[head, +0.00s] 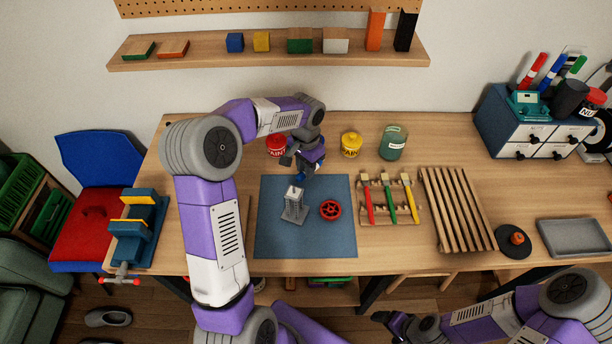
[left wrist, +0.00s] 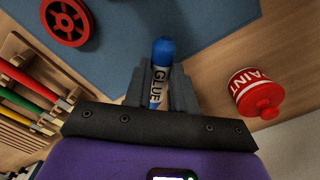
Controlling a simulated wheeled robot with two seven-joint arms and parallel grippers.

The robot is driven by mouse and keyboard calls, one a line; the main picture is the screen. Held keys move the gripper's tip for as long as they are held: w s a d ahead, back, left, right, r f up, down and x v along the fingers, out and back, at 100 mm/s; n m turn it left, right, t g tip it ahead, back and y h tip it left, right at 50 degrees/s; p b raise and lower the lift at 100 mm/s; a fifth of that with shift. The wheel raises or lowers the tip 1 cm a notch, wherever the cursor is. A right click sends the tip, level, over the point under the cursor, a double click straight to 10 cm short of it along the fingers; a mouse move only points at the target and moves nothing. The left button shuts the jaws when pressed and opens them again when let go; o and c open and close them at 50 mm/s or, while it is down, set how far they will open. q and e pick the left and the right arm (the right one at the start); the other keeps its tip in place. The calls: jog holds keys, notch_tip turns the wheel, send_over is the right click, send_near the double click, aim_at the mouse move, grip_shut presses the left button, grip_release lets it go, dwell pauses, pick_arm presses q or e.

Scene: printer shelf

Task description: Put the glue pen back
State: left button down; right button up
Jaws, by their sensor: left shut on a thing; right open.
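My left gripper (head: 304,170) is shut on the glue pen (left wrist: 158,82), a white and dark tube with a blue cap and the word GLUE. The pen sits between the two dark fingers in the left wrist view. In the head view only a small blue bit of the pen (head: 300,177) shows below the gripper, near the back edge of the blue mat (head: 272,235); I cannot tell whether it touches the mat. My right gripper (head: 384,318) is open and empty, in front of the table.
A grey metal stand (head: 294,208) and a red wheel (head: 330,210) are on the mat. A red paint pot (head: 276,146), yellow pot (head: 351,144) and green jar (head: 393,143) stand behind. Right are a tool rack (head: 390,221), slatted rack (head: 457,208) and blue drawer unit (head: 496,132) with pens on top.

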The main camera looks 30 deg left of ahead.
pick_arm(q)
notch_tip(320, 180, down, 4)
jog(key=shift+r+b, duration=0.2)
jog(key=shift+b, duration=0.15)
jog(key=shift+r, duration=0.1)
jog(key=c, duration=0.9)
grip_release()
jog(key=shift+c, duration=0.2)
notch_tip(320, 180, up, 12)
jog(key=p, duration=0.3)
